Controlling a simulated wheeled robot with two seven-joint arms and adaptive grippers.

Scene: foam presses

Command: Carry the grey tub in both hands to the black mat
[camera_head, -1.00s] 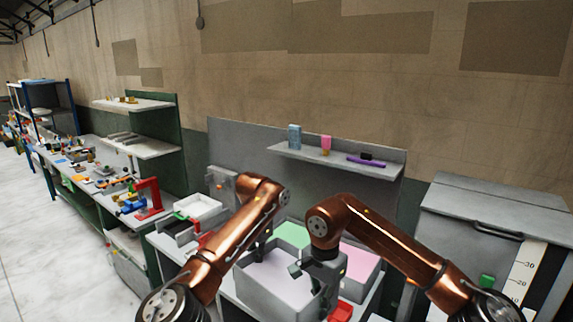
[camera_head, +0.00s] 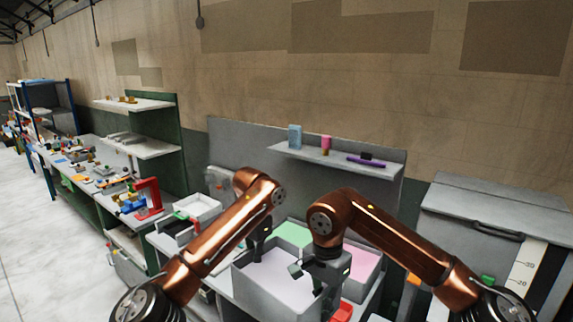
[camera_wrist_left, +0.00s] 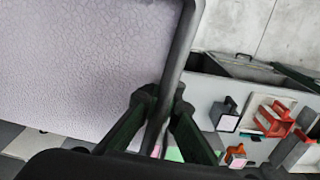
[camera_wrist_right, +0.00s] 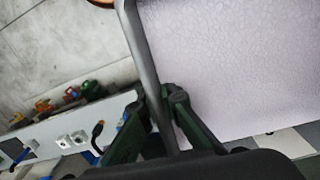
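The grey tub (camera_head: 262,303) is low in the middle of the head view, with a pale lilac textured inside. My left gripper (camera_head: 258,248) is at its far left wall. My right gripper (camera_head: 318,272) is at its right wall. In the left wrist view the tub wall (camera_wrist_left: 186,38) runs between the fingers (camera_wrist_left: 163,100), which are closed on it. In the right wrist view the wall (camera_wrist_right: 139,45) is likewise pinched between the fingers (camera_wrist_right: 163,98). I cannot make out the black mat in any view.
A green-bottomed container (camera_head: 293,234) and a pink-bottomed one (camera_head: 364,262) stand close behind and right of the tub. A red object (camera_head: 343,311) is at its right. A white tray (camera_head: 197,207) is to the left. A shelf (camera_head: 340,160) hangs behind.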

